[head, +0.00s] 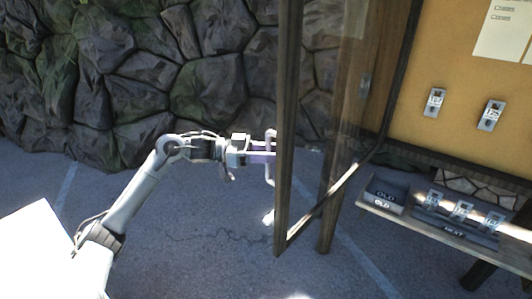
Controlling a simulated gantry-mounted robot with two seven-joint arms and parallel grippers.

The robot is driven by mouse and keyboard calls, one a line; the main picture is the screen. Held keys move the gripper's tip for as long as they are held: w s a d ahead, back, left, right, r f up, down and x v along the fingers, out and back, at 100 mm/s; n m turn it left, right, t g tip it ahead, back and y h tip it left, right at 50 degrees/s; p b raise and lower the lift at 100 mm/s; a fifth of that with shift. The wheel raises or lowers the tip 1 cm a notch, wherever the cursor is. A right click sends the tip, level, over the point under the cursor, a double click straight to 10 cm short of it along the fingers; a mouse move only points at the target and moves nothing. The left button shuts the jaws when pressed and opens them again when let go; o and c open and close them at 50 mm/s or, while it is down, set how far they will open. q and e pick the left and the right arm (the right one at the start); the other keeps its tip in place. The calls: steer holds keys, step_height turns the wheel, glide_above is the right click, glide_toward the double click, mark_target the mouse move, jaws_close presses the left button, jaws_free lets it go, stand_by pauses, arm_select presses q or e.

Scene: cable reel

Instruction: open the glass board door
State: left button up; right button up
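The glass board door (285,130) stands swung out from the board, its dark wooden frame upright near the middle of the head view. Its bottom rail slants up to the right toward the board. The glass is clear, with a faint glare. My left gripper (270,157) is at the left side of the frame's outer upright, at about mid-height. The tan notice board (460,60) is uncovered at the right. My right gripper is not identifiable.
A wooden post (330,190) stands behind the door. A shelf (400,217) below the board holds dark trays and several small metal tags. More metal tags (435,102) hang on the board. A stone wall (130,80) runs behind; the paved ground at left is clear.

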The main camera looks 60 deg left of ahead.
arm_select(q)
steer(key=shift+s, duration=0.1)
steer(key=b+v, duration=0.3)
steer(key=v, duration=0.7)
steer(key=shift+s+a+b, duration=0.25)
steer(key=shift+b, duration=0.15)
